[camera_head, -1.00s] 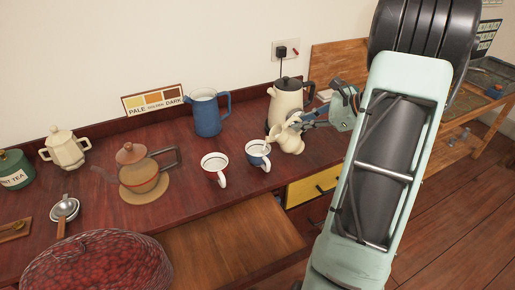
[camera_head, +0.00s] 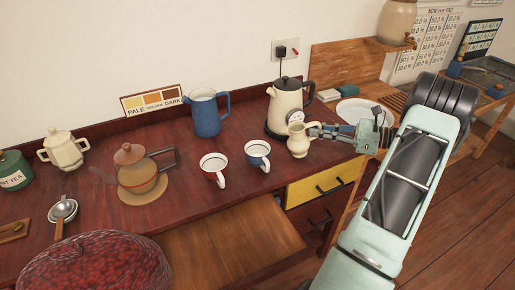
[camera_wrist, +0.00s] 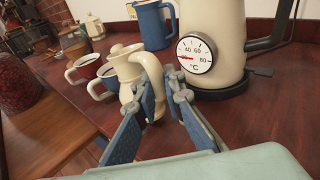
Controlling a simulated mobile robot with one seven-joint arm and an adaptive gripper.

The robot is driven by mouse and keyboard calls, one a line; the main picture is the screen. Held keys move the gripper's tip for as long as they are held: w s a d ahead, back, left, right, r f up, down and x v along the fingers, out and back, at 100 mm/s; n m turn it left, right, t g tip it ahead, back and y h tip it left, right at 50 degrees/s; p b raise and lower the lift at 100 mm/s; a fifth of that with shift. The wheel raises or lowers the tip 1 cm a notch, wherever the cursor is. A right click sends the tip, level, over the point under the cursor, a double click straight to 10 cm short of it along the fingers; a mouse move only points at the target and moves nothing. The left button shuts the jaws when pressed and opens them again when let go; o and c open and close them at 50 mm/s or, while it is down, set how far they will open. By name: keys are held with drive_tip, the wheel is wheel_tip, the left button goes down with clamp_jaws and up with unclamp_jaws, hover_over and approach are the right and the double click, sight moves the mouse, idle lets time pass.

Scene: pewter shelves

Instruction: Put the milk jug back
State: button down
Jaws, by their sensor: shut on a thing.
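The cream milk jug (camera_head: 298,142) stands upright at the right part of the dark red counter, in front of the kettle. It also shows in the wrist view (camera_wrist: 127,66), where its handle is between the fingers. My gripper (camera_head: 312,132) is shut on the jug, reaching in from the right; in the wrist view my gripper (camera_wrist: 160,90) has its blue fingers on either side of the handle. I cannot tell whether the jug's base touches the counter.
A cream kettle (camera_head: 285,103) with a dial stands close behind the jug. A blue pitcher (camera_head: 207,113) is further back. The wooden board (camera_head: 225,250) juts out in front.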

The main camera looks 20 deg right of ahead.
drive_tip(key=shift+s+d+f+m+t+y+b, duration=0.1)
drive_tip(key=shift+d+f+m+t+y+b, duration=0.45)
drive_tip(key=shift+d+f+t+b, duration=0.2)
